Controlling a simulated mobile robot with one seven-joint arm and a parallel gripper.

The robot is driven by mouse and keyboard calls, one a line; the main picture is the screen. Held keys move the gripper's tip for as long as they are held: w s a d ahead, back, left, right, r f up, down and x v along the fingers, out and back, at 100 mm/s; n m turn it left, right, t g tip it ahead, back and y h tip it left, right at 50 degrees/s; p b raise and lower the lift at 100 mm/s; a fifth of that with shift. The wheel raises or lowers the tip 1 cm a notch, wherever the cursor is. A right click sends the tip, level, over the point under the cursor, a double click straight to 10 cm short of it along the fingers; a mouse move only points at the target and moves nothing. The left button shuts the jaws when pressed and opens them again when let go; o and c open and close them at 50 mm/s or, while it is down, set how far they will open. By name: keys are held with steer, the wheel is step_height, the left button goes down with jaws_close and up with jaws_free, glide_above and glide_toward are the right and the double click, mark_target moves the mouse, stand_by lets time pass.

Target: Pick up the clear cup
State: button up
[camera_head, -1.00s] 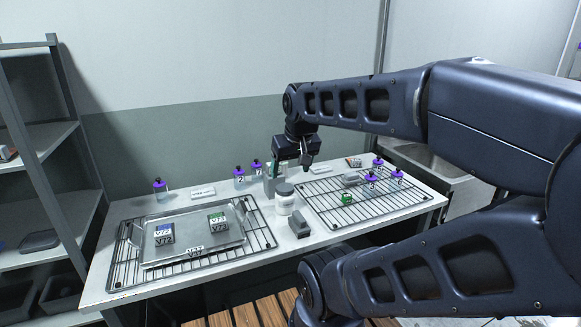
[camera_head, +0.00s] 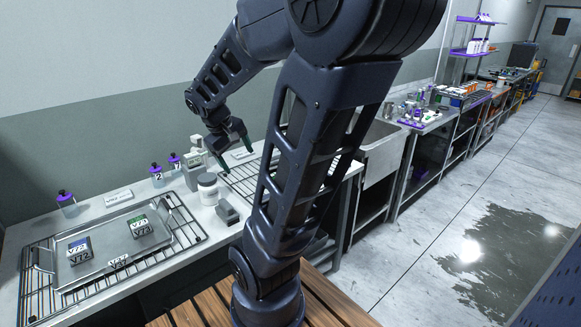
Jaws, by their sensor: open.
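I cannot make out a clear cup in this view; part of the table is hidden behind my arm. My gripper (camera_head: 236,156) is open, pointing down over the far side of the white table (camera_head: 107,202), near a white jar with a grey lid (camera_head: 208,190). Nothing shows between its fingers. Clear bottles with purple caps stand at the back of the table: one at the left (camera_head: 67,204), one marked 2 (camera_head: 157,176) and one marked 7 (camera_head: 175,164).
A metal tray (camera_head: 100,255) with labelled boxes lies on a wire rack (camera_head: 190,236) at the left. A grey block (camera_head: 227,212) stands before the jar. A sink (camera_head: 385,140) and further crowded benches (camera_head: 425,115) line the wall. The floor (camera_head: 440,200) at right is open.

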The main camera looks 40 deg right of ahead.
steer(key=w+d+f+n+g+h, duration=0.1)
steer(key=w+d+f+n+h, duration=0.3)
steer(key=d, duration=0.4)
steer(key=w+d+f+n+g+h, duration=0.1)
steer(key=w+d+f+n+h, duration=0.35)
steer(key=d, duration=0.35)
steer(key=w+d+f+n+h, duration=0.3)
steer(key=w+d+f+h, duration=0.15)
steer(key=d, duration=0.35)
steer(key=w+d+f+n+t, duration=0.1)
steer(key=f+n, duration=0.1)
steer(key=w+d+f+n+t, duration=0.1)
steer(key=w+f+n+t, duration=0.1)
steer(key=f, duration=0.1)
steer(key=w+d+f+n+t, duration=0.1)
steer(key=w+d+f+n, duration=0.1)
steer(key=n, duration=0.1)
steer(key=shift+w+f+t, duration=0.15)
steer(key=shift+f+t, duration=0.25)
steer(key=d, duration=0.3)
steer(key=w+d, duration=0.1)
steer(key=d, duration=0.3)
steer(key=w+d, duration=0.1)
steer(key=d, duration=0.2)
steer(key=shift+d+f, duration=0.1)
steer(key=shift+d, duration=0.15)
steer(key=shift+c, duration=0.5)
steer(key=c, duration=1.4)
